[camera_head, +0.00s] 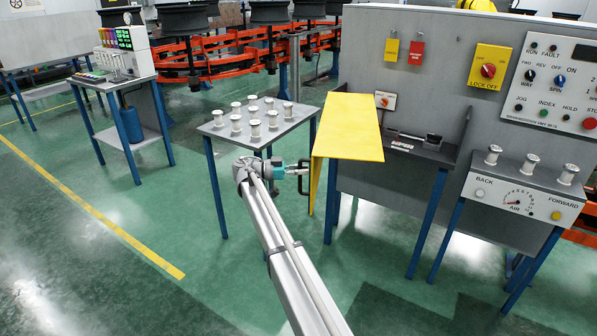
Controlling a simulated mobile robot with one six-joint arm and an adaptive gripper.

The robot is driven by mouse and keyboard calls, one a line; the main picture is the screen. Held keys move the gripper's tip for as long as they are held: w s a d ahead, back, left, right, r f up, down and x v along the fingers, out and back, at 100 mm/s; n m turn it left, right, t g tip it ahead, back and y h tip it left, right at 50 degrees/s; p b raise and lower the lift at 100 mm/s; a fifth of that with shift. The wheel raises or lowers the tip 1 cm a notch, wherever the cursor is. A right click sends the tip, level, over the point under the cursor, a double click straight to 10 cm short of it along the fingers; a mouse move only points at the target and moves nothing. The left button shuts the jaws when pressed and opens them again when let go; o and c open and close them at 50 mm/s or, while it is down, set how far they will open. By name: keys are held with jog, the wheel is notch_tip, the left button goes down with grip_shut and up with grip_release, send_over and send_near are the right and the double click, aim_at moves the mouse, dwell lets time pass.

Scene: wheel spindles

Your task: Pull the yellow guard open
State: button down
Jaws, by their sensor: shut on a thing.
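The yellow guard (350,128) is a bent sheet with a flat top and a side that hangs down. It stands at the centre, to the left of the grey machine bench. A dark handle (303,180) sits on the guard's left side. My gripper (300,171) reaches in from the left at the end of my arm and is shut on this handle. The fingertips are small in view, and part of the handle is hidden by them. A grey recess with a dark fixture (418,141) shows open to the right of the guard.
A grey table (290,122) with several white spindles stands just left of the guard. A control panel (560,80) and an air panel (519,197) with spindles on top are at the right. Green floor is free at front left.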

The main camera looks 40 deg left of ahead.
jog(key=shift+a, duration=0.1)
jog(key=c, duration=0.6)
grip_release()
jog(key=shift+s, duration=0.15)
jog(key=shift+c, duration=0.2)
jog(key=shift+a, duration=0.1)
jog(key=shift+a, duration=0.1)
jog(key=v, duration=0.7)
jog(key=shift+s, duration=0.2)
